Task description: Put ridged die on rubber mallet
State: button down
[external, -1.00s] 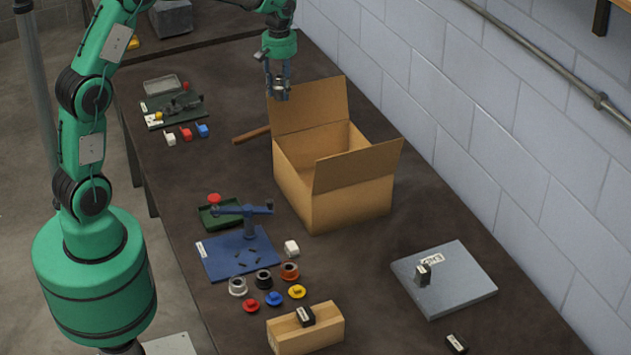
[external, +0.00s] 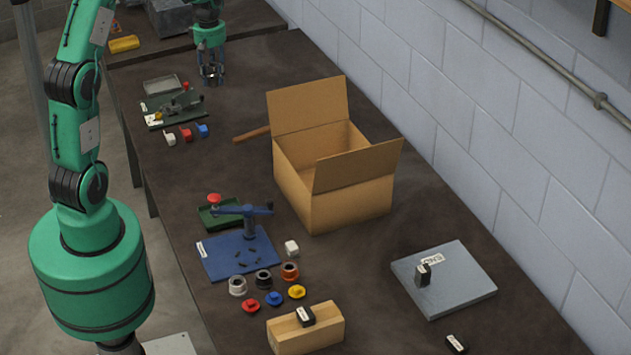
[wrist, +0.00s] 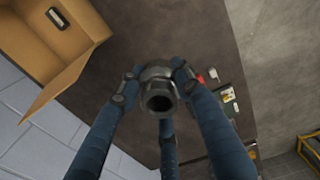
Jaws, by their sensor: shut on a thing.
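My gripper (external: 212,78) is shut on a dark grey, round, hollow part (wrist: 160,92), held above the far end of the table. The part's round opening faces the wrist camera; I cannot tell whether it is the ridged die. A wooden handle (external: 251,134), perhaps the mallet's, lies on the table left of the cardboard box, nearer the external camera than my gripper. Small black blocks with white labels sit on a wood block (external: 305,317), on a grey plate (external: 423,274) and on the table (external: 456,343).
The open cardboard box (external: 352,205) stands mid-table with flaps raised; a dark labelled item (wrist: 57,18) shows in it in the wrist view. A green board with tools (external: 170,112) is left of my gripper. A blue fixture (external: 238,255) and several coloured rings are nearer. A wall bounds the right.

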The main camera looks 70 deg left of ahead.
notch_tip(320, 180, down, 25)
jog(key=shift+w+r, duration=0.15)
jog(key=shift+r, duration=0.05)
jog(key=p, duration=0.1)
send_over(248, 138)
jog(key=shift+a+f, duration=0.15)
jog(key=shift+f, duration=0.6)
dwell(0.3)
jog(key=shift+f+p, duration=0.3)
jog(key=shift+f, duration=1.45)
jog(key=shift+f, duration=0.2)
